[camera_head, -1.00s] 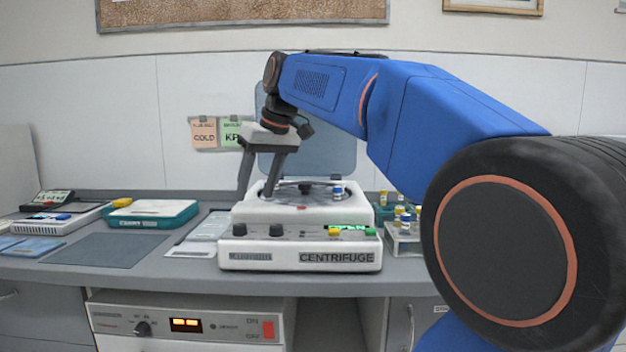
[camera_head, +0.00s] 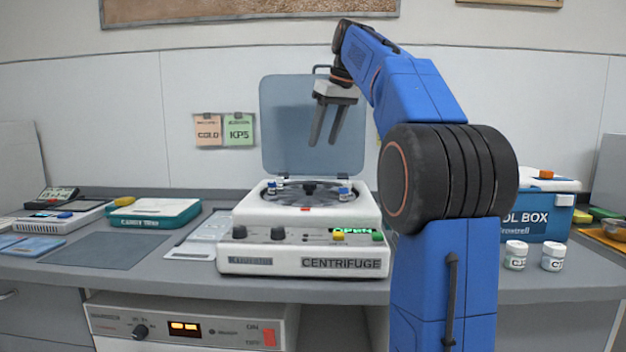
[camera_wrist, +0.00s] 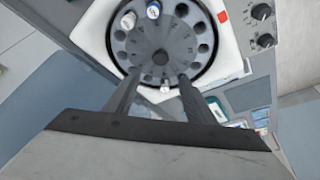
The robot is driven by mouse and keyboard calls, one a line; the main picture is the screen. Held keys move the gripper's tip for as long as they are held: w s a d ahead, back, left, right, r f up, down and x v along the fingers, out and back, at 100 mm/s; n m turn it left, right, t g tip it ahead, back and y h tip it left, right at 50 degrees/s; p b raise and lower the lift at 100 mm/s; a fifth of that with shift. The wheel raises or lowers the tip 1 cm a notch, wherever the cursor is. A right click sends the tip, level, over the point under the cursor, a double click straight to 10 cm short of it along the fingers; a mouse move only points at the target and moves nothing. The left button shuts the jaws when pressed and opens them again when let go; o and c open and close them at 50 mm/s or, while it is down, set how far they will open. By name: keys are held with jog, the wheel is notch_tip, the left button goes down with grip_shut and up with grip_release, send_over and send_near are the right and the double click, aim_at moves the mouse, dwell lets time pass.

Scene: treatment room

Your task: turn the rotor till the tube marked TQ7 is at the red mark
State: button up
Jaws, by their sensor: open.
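The centrifuge (camera_head: 246,262) stands on the counter with its lid (camera_head: 290,130) raised. Its dark rotor (camera_head: 307,196) is exposed, and shows from above in the wrist view (camera_wrist: 159,60). The red mark (camera_head: 305,209) is on the front rim; the wrist view shows it too (camera_wrist: 223,16). A white-capped tube (camera_wrist: 128,18) and a blue-capped tube (camera_wrist: 153,8) sit close together; a white tube (camera_wrist: 165,85) sits across the rotor. None sits at the mark. Tube markings are too small to read. My gripper (camera_head: 324,143) is open and empty above the rotor, apart from it.
A tool box (camera_head: 556,226) and two white jars (camera_head: 515,256) stand right of my arm. A teal-edged tray (camera_head: 155,212) and a dark mat (camera_head: 104,250) lie left on the counter. The raised lid stands behind my gripper.

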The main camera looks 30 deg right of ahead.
aim_at(310, 183)
jog(key=x, duration=1.4)
jog(key=shift+a+f, duration=0.1)
jog(key=shift+f, duration=0.1)
grip_shut()
